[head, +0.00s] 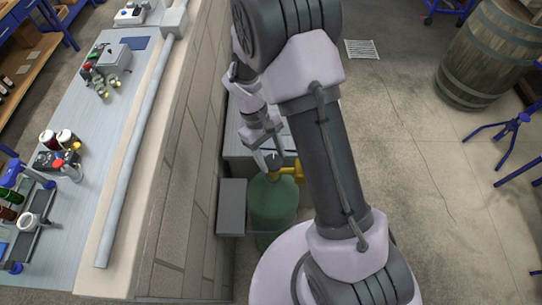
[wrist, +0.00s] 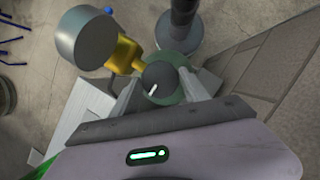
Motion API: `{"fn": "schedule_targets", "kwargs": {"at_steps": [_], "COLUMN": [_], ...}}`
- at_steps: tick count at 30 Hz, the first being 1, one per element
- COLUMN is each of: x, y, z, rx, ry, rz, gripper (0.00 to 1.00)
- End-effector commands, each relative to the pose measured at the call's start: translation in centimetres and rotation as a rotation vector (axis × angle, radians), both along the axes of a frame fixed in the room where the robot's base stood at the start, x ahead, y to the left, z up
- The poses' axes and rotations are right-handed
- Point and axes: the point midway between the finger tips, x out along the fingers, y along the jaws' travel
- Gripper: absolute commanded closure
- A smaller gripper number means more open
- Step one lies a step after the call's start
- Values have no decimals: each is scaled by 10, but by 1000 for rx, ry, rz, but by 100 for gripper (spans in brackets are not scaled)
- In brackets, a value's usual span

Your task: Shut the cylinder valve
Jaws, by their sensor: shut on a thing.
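The green gas cylinder (head: 273,205) stands upright on the floor beside the block wall in the head view. A yellow brass valve body (head: 290,171) sits on its top. In the wrist view, the valve's dark round handwheel (wrist: 160,76) with a white mark lies between my two fingers. My gripper (wrist: 164,80) is shut on this handwheel from above, one finger on each side. The brass body (wrist: 122,55) and a grey round part (wrist: 82,36) stick out to the upper left. My gripper also shows in the head view (head: 268,153), where the handwheel is mostly hidden.
The block wall (head: 190,150) runs close along the cylinder's left side. A grey box (head: 231,207) stands between them. Beyond the wall is a bench (head: 95,180) with bottles and instruments. A wooden barrel (head: 485,60) stands at the upper right. Floor between is open.

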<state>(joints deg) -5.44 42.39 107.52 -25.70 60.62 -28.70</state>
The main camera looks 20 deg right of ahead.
Motion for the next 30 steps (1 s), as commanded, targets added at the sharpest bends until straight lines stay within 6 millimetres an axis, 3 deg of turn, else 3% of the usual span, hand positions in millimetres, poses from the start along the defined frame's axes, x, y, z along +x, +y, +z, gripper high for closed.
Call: {"fn": "schedule_targets", "kwargs": {"at_steps": [18, 30], "x": [2, 1], "y": [-5, -7], "z": [-1, 0], "rx": [0, 0], "ry": [-3, -2], "rz": [-568, -802], "gripper": [87, 87]}}
